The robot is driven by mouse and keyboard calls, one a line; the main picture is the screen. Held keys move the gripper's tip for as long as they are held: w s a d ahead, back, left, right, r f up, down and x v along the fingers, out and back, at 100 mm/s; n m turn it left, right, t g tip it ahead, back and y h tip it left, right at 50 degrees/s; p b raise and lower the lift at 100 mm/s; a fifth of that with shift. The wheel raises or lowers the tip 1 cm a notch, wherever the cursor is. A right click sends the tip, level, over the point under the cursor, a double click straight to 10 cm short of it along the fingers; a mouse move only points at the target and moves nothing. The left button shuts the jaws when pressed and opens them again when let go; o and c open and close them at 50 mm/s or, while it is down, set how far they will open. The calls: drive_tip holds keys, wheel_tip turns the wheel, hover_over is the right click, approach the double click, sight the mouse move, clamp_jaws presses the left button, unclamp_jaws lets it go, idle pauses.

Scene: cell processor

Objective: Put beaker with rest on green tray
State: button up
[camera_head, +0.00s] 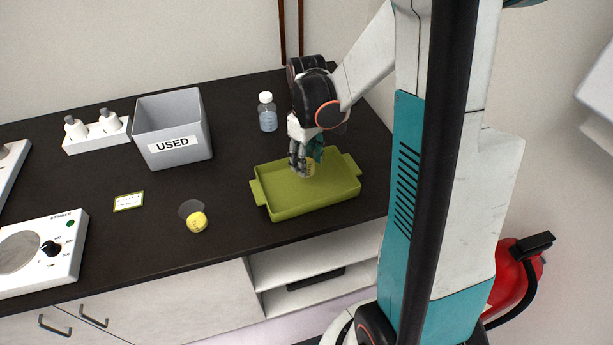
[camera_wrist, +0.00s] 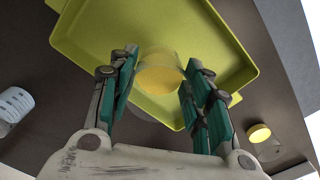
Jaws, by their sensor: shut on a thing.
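The green tray (camera_head: 290,205) lies on the dark counter, right of centre in the head view, and fills much of the wrist view (camera_wrist: 85,40). My gripper (camera_head: 306,161) points down over the tray's back part. It is shut on a clear beaker with yellow contents (camera_wrist: 158,78), which shows between the fingers in the wrist view and partly behind them in the head view (camera_head: 309,169). I cannot tell whether this beaker touches the tray floor. A second beaker with yellow contents (camera_head: 196,221) stands on the counter left of the tray; it also shows in the wrist view (camera_wrist: 260,135).
A bottle (camera_head: 267,113) stands behind the tray. A grey bin marked USED (camera_head: 175,150), a white rack with bottles (camera_head: 97,137), a small green-edged card (camera_head: 129,201) and a white stirrer device (camera_head: 65,255) are further left. The tray's front half is clear.

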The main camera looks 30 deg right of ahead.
drive_tip(key=shift+f+b, duration=0.7)
drive_tip(key=shift+f, duration=2.1)
drive_tip(key=shift+f, duration=0.2)
drive_tip(key=o, duration=1.2)
drive_tip(key=shift+r, duration=0.15)
wheel_tip(320, 180, up, 12)
drive_tip(key=p, duration=0.3)
drive_tip(key=shift+r, duration=0.1)
